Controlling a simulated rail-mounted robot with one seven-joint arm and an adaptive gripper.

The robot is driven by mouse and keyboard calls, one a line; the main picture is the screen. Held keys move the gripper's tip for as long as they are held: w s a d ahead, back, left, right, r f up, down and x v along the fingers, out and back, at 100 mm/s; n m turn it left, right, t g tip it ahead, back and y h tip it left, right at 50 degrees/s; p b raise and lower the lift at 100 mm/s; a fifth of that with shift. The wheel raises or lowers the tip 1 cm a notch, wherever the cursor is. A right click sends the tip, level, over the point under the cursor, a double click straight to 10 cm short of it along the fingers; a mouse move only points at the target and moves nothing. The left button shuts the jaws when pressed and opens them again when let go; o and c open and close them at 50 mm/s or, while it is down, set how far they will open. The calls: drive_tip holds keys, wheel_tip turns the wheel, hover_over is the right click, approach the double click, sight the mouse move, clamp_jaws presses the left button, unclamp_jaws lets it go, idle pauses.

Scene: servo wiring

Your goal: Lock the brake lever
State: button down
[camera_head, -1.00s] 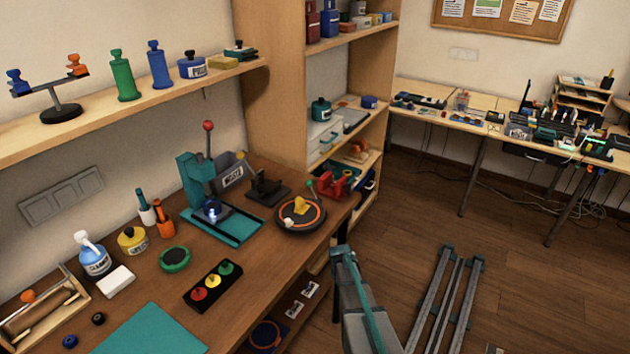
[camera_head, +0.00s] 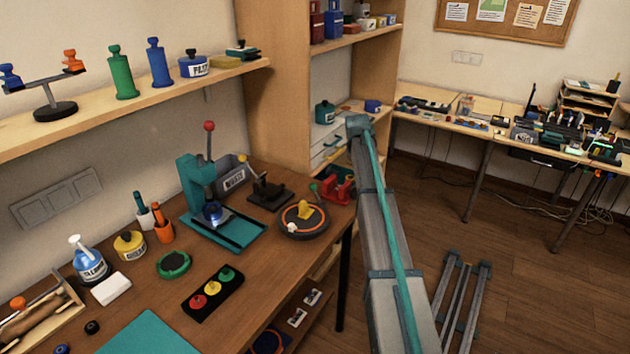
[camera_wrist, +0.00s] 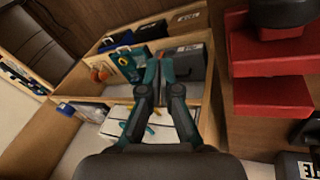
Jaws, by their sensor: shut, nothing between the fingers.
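No part is clearly recognisable as the brake lever. A round dark turntable (camera_head: 303,232) with an orange ring and a yellow piece (camera_head: 305,210) lies near the right edge of the workbench. A small green-tipped stick (camera_head: 313,188) stands between it and a red device (camera_head: 338,190); I cannot tell which it belongs to. In the wrist view my gripper (camera_wrist: 158,66) is shut and empty, with shelf compartments behind its fingertips. A red block (camera_wrist: 270,95), probably the red device, is close at its right, apart from the fingers.
My arm crosses the right of the workbench in the head view. A black box with three coloured buttons (camera_head: 213,293) lies in front. The shelving unit (camera_head: 277,90) stands close behind the red device.

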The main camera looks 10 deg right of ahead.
sight(316, 194)
drive_tip(key=s+a+r+n+g+y, duration=0.1)
drive_tip(key=a+r, duration=0.4)
drive_tip(key=a, duration=0.6)
drive_tip(key=s+a+r+n+g+y, duration=0.1)
drive_tip(key=a+r, duration=0.4)
drive_tip(key=a, duration=0.6)
drive_tip(key=shift+s+a+r+g, duration=0.2)
drive_tip(key=shift+a+r+g, duration=0.05)
drive_tip(key=shift+g, duration=0.05)
drive_tip(key=f, duration=0.3)
drive_tip(key=f+p, duration=0.1)
drive_tip(key=f, duration=0.2)
drive_tip(key=f+p, duration=0.1)
drive_tip(key=f, duration=0.2)
drive_tip(key=shift+w+d+f, duration=0.1)
drive_tip(key=shift+w+f, duration=0.15)
drive_tip(key=shift+w, duration=0.05)
drive_tip(key=s, duration=0.1)
drive_tip(key=d+p, duration=0.1)
drive_tip(key=s, duration=0.1)
drive_tip(key=shift+s+d+r+p, duration=0.25)
drive_tip(key=shift+s+d+p, duration=0.05)
drive_tip(key=shift+s+d, duration=0.25)
